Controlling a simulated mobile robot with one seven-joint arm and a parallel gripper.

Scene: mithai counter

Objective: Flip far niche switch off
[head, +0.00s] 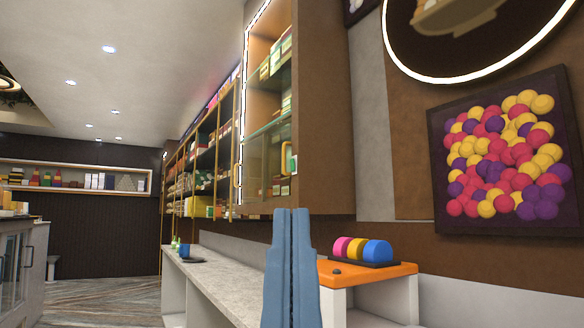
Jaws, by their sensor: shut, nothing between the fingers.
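My gripper (290,214) is at the bottom centre of the head view, its two blue fingers upright and shut with nothing between them. A lit niche (75,166) is set in the dark far wall at the left, with coloured and white boxes on its shelf. It is well away from my gripper. I cannot make out a switch at the niche; anything that small is too distant to tell. My fingers hide part of the counter and the wall behind them.
A glass-fronted cabinet (325,130) hangs at centre, with stocked shelves (205,160) beyond. A long pale counter (215,278) runs below. An orange-topped stand (390,272) holds coloured rolls at right. A display case (22,265) stands left. The floor (120,295) between is open.

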